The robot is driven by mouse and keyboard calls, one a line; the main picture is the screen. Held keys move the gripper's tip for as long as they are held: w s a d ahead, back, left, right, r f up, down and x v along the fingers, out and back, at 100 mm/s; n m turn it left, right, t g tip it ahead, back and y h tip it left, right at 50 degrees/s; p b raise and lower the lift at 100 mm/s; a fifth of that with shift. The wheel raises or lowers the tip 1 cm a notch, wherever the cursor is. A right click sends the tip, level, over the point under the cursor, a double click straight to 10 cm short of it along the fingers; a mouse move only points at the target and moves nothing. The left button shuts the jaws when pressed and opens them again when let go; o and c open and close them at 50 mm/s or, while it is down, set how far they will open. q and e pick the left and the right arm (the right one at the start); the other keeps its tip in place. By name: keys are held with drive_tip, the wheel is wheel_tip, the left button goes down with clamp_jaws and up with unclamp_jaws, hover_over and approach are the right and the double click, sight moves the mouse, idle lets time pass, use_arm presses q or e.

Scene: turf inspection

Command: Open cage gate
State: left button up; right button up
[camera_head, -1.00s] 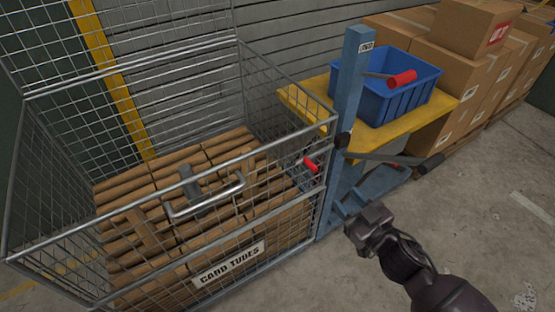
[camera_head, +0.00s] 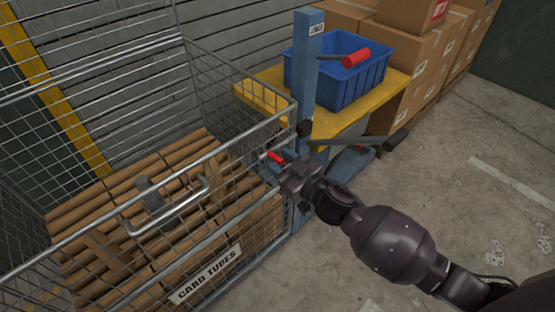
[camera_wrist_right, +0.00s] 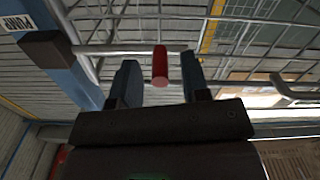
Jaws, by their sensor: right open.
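The wire cage (camera_head: 240,140) holds stacked card tubes (camera_head: 100,230) and bears a "CARD TUBES" label. Its front gate stands closed, with a bent metal handle (camera_head: 168,208) on it. A red-tipped latch lever (camera_head: 275,158) sits at the cage's right front corner. My right gripper (camera_head: 284,172) is at that corner, just by the red tip. In the right wrist view, the red tip (camera_wrist_right: 160,66) stands between the two open fingers (camera_wrist_right: 159,82), with visible gaps on both sides. The left gripper is not in view.
A blue lift post (camera_head: 305,80) with a yellow platform (camera_head: 262,97) and blue bin (camera_head: 340,75) stands beside the cage. Cardboard boxes (camera_head: 400,55) stand behind. Floor at right is open.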

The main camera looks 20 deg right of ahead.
drive_tip(key=shift+w+a, duration=0.2)
drive_tip(key=shift+w, duration=0.25)
drive_tip(key=shift+c, duration=0.3)
clamp_jaws()
